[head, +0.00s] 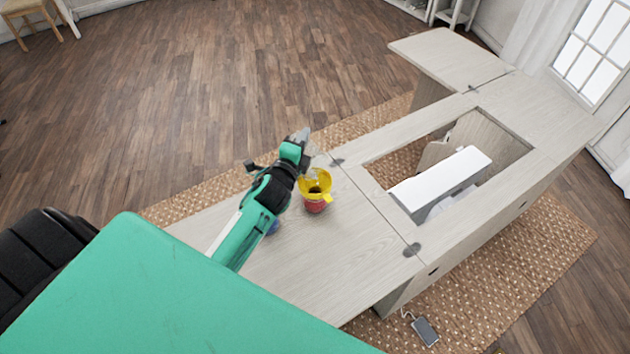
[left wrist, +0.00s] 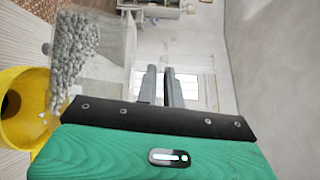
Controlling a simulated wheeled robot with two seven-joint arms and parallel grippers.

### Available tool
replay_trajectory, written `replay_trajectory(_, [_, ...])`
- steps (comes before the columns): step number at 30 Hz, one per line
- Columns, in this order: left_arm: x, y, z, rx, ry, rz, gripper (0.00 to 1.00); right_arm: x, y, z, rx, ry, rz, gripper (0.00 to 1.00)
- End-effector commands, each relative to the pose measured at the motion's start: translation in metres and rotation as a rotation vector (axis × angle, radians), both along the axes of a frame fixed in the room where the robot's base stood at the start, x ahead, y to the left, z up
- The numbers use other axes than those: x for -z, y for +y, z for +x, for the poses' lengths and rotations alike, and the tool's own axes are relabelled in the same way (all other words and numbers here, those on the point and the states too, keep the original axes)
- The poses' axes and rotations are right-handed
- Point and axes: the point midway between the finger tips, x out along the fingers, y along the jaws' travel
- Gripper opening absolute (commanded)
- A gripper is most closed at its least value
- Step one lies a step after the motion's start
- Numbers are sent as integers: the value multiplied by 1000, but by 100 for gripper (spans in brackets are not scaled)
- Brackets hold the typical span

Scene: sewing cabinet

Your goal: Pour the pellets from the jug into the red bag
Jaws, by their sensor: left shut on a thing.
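The red bag (head: 316,206) stands on the pale wooden leaf, with a yellow funnel (head: 326,189) in its top. The funnel also shows at the left edge of the left wrist view (left wrist: 22,133). My left gripper (head: 302,138) is above and beside the funnel, shut on the jug. The clear jug (left wrist: 112,62) is tilted over the funnel in the left wrist view. Grey pellets (left wrist: 72,50) lie along its lower side, and a few show at its mouth by the funnel. The jug's handle is hard to make out. My right gripper is not in view.
The cabinet (head: 440,255) has an opening with a white sewing machine (head: 440,178) to the right. The leaf in front of the bag is clear.

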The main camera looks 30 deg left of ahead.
Motion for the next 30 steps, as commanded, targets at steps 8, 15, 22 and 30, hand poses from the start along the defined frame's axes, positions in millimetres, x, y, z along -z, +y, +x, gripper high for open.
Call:
replay_trajectory(8, [-1,-3,-1,0,-7,22,0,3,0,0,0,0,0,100])
replay_trajectory(15, [-2,-5,-1,0,-11,39,0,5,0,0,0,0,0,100])
replay_trajectory(22, [-2,-7,-2,0,-15,52,0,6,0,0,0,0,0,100])
replay_trajectory(30, [-3,-9,-2,0,-18,67,0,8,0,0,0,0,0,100])
